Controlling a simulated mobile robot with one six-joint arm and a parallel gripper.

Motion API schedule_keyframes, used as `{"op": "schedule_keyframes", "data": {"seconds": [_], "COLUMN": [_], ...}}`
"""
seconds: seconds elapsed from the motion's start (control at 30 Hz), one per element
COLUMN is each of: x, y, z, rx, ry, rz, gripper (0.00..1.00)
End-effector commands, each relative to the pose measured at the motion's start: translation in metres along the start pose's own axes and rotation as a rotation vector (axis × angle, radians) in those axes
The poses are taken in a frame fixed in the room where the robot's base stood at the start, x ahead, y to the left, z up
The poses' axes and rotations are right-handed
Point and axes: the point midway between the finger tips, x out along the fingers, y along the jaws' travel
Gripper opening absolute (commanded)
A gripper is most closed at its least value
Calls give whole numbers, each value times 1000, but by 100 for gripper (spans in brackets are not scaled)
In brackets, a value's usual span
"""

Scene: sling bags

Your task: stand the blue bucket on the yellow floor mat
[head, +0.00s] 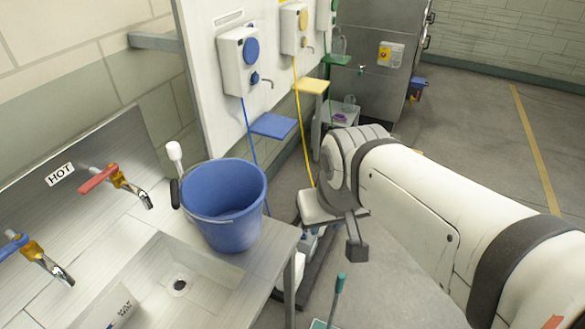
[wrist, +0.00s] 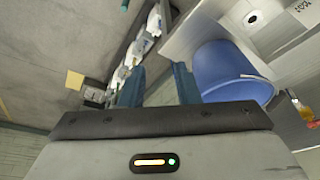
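The blue bucket (head: 225,203) stands upright on the metal sink counter, right behind the basin, with its handle down along the rim. In the wrist view the bucket (wrist: 228,72) is just right of my gripper's fingers. My gripper (wrist: 157,84) has two blue fingers held apart with nothing between them; the right finger appears close to the bucket, but I cannot tell if they touch. In the head view my arm reaches in from the right and the fingers cannot be made out.
A sink basin (head: 178,283) with hot and cold taps lies left of the bucket. A white-headed brush (head: 175,155) stands beside it. Wall dispensers (head: 239,62) with blue and yellow shelves are behind. A teal-handled tool (head: 338,290) is below. Open floor lies to the right.

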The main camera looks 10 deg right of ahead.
Motion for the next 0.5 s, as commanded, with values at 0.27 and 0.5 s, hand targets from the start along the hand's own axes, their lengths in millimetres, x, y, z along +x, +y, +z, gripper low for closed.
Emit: {"op": "schedule_keyframes", "data": {"seconds": [0.27,0.5], "x": [30,82], "y": [-22,-56], "z": [-51,-118], "rx": [84,215], "ry": [23,67], "rz": [11,3], "gripper": [29,29]}}
